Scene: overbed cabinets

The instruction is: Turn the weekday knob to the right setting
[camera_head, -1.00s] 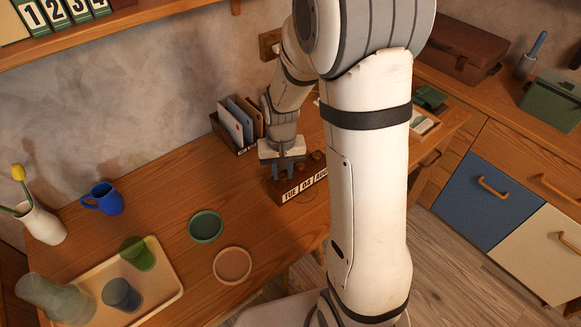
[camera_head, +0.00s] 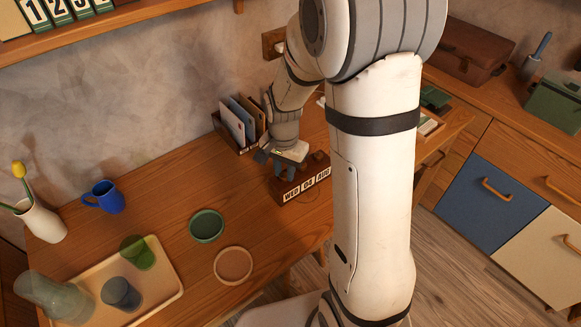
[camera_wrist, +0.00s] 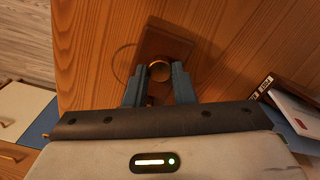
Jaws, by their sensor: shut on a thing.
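The wooden calendar block (camera_head: 284,199) stands on the desk. Its front cards read WED (camera_head: 291,193), 04 (camera_head: 308,185) and AUG (camera_head: 323,174). My gripper (camera_head: 284,172) reaches down to the top of the block at its left end, above the WED card. In the wrist view my gripper (camera_wrist: 157,88) has its two blue-grey fingers on either side of the round weekday knob (camera_wrist: 160,70), shut on it. The block's dark top (camera_wrist: 165,42) shows beyond the knob. In the head view the fingers and wrist hide most of that knob.
A letter holder (camera_head: 243,148) with envelopes stands just behind my gripper. Bare desk lies between the coasters and the block.

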